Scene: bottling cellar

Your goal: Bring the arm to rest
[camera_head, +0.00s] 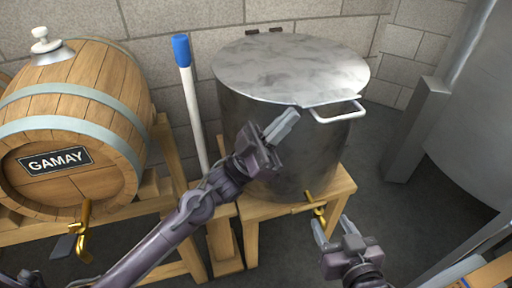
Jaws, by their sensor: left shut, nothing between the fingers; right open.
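My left arm comes in from the lower left, and its gripper (284,121) is shut and empty in front of the steel pot's upper wall, below the lid's front edge. In this view the fingertips lie just left of the pot's white handle (339,112); I cannot tell whether they touch the pot.
The lidded steel pot (290,160) stands on a wooden stand (262,208) with a brass tap (317,207). A barrel marked GAMAY (75,130) is at left, with a blue-topped white pole (194,115) beside it. A grey tank (475,130) stands at right.

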